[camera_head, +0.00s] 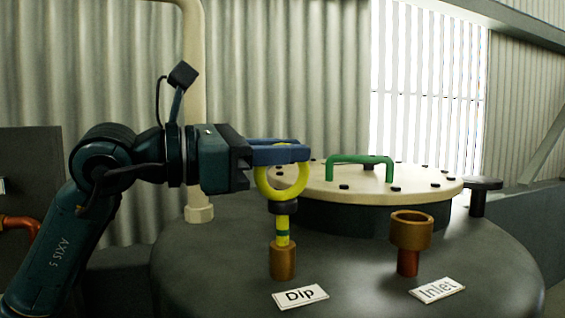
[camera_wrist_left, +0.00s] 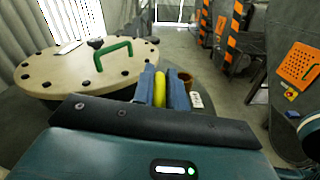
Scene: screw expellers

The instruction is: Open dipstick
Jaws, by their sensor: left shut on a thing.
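The dipstick (camera_head: 282,222) has a yellow ring handle (camera_head: 283,196) with a dark collar and a yellow-green stem below it. The stem stands upright at a brass-coloured socket (camera_head: 283,261) behind the white "Dip" label (camera_head: 301,296). My left gripper (camera_head: 290,152) comes in from the left with its blue fingers shut on the top of the ring. In the left wrist view the yellow ring (camera_wrist_left: 160,90) shows between the two blue fingers (camera_wrist_left: 162,92). How deep the stem sits in the socket is hidden. My right gripper is not in view.
A round cream lid (camera_head: 345,184) with a green handle (camera_head: 360,160) stands behind the ring on the dark tank top (camera_head: 400,290). To the right is the brass inlet cup (camera_head: 411,232) with its "Inlet" label (camera_head: 437,290). A cream pipe (camera_head: 193,110) rises behind my left arm.

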